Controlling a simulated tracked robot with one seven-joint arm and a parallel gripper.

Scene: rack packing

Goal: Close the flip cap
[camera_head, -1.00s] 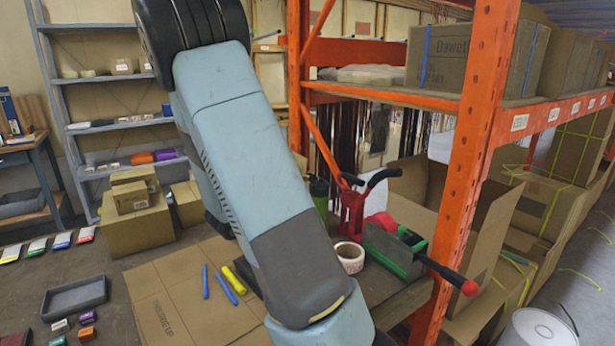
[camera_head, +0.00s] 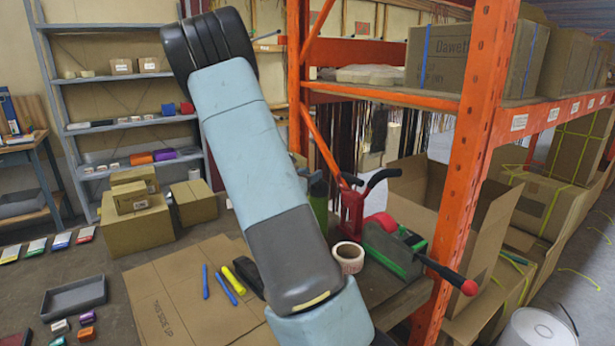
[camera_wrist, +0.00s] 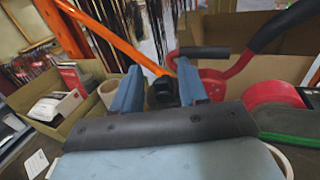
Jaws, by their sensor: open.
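A green bottle (camera_head: 319,205) stands on the bench beside the red tool, partly hidden by my arm in the head view. The state of its cap is too small to tell there. In the wrist view my gripper (camera_wrist: 160,85) is open, its two blue fingers pointing away from the camera. A small black part (camera_wrist: 165,90) shows between and beyond the fingers; it may be the bottle's cap, but I cannot tell whether it is touched.
A red tool with black handles (camera_head: 353,205), a tape roll (camera_head: 348,258) and a green tape dispenser (camera_head: 390,250) crowd the bench. An orange rack post (camera_head: 465,170) rises at right. Markers (camera_head: 230,280) lie on flat cardboard (camera_head: 185,310). Open boxes stand behind.

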